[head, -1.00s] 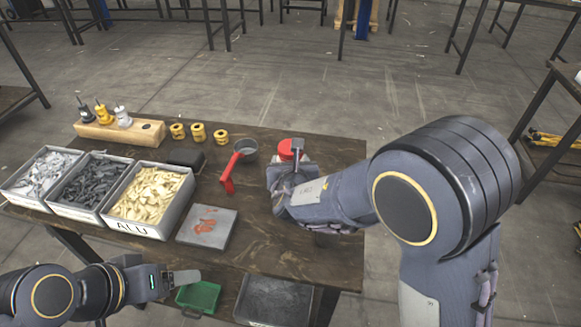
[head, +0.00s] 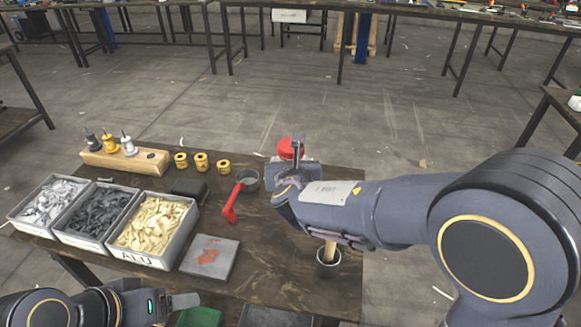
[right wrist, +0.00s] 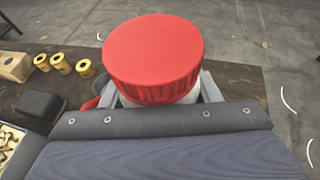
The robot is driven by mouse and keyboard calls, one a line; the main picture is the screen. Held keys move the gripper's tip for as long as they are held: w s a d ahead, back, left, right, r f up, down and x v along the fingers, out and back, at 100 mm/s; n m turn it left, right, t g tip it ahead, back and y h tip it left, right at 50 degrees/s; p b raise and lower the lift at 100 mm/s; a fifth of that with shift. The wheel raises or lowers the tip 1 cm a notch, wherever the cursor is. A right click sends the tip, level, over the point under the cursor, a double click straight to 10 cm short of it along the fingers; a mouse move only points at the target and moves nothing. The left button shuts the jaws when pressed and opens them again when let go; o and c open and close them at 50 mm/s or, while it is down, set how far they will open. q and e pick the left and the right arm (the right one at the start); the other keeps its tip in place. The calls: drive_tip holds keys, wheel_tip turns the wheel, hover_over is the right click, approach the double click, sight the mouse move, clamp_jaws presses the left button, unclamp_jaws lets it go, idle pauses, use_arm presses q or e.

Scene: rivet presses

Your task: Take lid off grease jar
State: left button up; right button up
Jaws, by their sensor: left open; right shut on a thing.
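The grease jar has a round red lid (right wrist: 153,55) with a ribbed rim, and the lid sits on the jar. A strip of the white jar body (right wrist: 165,101) shows below it in the right wrist view. My right gripper (right wrist: 158,93) is shut on the jar body, one finger on each side under the lid. In the head view the red lid (head: 290,148) shows just beyond my right gripper, which hides most of the jar. My left gripper (head: 184,301) is open and empty at the table's front edge, far from the jar.
Bins of metal pieces (head: 150,228) stand at the left, with a grey plate (head: 209,257) beside them.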

drive_tip(key=o, duration=0.6)
drive_tip(key=shift+c, duration=0.2)
drive_tip(key=c, duration=0.8)
drive_tip(key=shift+o, duration=0.2)
drive_tip(key=shift+r, duration=0.1)
